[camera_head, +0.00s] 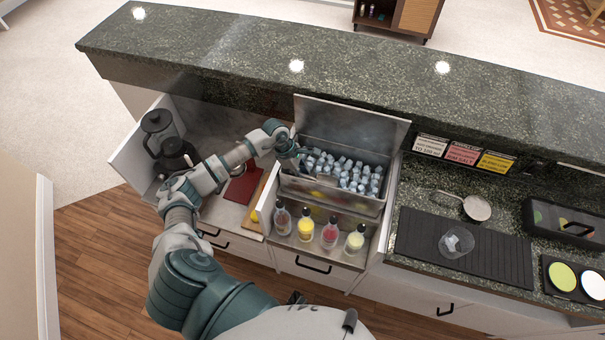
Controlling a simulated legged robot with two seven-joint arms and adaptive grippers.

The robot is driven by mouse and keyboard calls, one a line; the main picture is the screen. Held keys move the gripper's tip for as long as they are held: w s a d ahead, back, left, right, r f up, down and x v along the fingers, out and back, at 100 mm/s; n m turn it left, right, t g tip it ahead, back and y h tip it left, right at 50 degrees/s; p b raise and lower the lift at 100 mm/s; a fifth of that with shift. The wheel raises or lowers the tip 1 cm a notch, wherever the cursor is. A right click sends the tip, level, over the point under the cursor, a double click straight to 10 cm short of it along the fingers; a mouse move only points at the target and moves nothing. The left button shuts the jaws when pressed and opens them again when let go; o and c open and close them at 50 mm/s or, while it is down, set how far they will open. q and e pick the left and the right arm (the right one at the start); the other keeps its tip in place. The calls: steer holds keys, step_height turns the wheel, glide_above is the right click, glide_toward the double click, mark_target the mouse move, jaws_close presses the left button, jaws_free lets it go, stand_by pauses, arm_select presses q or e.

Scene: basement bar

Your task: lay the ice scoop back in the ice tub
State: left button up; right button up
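The ice tub (329,191) is a steel bin full of ice cubes (345,172), set in the bar front with its metal lid (350,125) raised behind it. My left arm reaches up from the bottom of the view, and its gripper (300,158) is at the tub's left back corner, by the edge of the ice. The gripper is small and dark here, and the wrist hides part of it. I cannot make out the ice scoop clearly, nor whether it is between the fingers. My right gripper is not in view.
Several bottles (305,228) stand in a rack before the tub. A black mat (420,235) with a glass of ice (456,242) and a strainer (476,207) are on the right counter. The raised bar top (400,85) runs behind.

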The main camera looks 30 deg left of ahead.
arm_select(q)
steer(key=shift+s, duration=0.25)
steer(key=v, duration=1)
steer(key=shift+a+r, duration=0.25)
steer(key=shift+r, duration=0.1)
steer(key=shift+w+a+r, duration=0.1)
steer(key=shift+a+r, duration=0.1)
steer(key=shift+r, duration=0.3)
